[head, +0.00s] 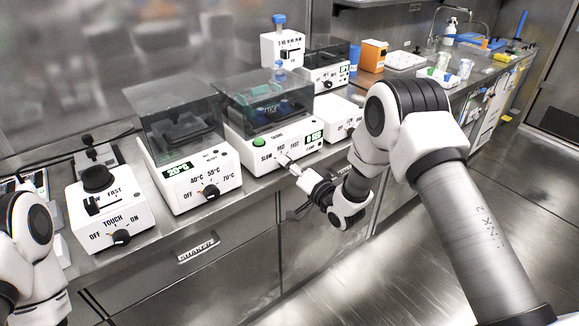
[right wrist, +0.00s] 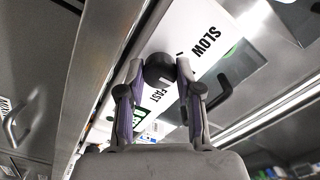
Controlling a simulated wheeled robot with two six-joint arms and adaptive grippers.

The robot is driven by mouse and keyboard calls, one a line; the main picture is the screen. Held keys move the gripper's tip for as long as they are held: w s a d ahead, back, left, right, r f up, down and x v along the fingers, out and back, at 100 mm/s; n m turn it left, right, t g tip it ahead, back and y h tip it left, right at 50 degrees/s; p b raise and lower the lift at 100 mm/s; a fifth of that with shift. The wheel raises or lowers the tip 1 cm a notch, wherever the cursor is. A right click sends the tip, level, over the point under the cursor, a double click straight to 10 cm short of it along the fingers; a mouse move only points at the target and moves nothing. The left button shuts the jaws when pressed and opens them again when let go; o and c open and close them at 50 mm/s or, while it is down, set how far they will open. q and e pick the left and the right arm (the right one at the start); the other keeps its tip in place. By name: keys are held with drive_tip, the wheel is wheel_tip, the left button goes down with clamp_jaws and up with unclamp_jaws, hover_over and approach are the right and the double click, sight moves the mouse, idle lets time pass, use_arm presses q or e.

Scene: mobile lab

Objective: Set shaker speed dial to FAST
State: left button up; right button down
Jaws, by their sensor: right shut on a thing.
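The shaker (head: 238,127) is a white box with a smoked clear lid, a green button, a small green display and SLOW, MED and FAST marks on its front. My right gripper (head: 290,165) is at the front panel. In the right wrist view, its fingers are shut on the dark round speed dial (right wrist: 159,66), one finger on each side. SLOW and FAST are printed beside the dial there. The fingers partly hide the dial, and I cannot tell which mark it points to. The left arm shows at the lower left, but its gripper is out of view.
Left of the shaker stand a lidded heater (head: 208,193) showing 20°C and a TOUCH mixer (head: 108,218). A smaller white device (head: 340,112) is close on its right. The steel drawer fronts (head: 190,285) lie below the bench edge.

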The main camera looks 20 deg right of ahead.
drive_tip(key=m, duration=1.2)
drive_tip(key=shift+r, duration=0.15)
idle(0.3)
drive_tip(key=c, duration=0.8)
unclamp_jaws()
drive_tip(key=shift+o, duration=0.2)
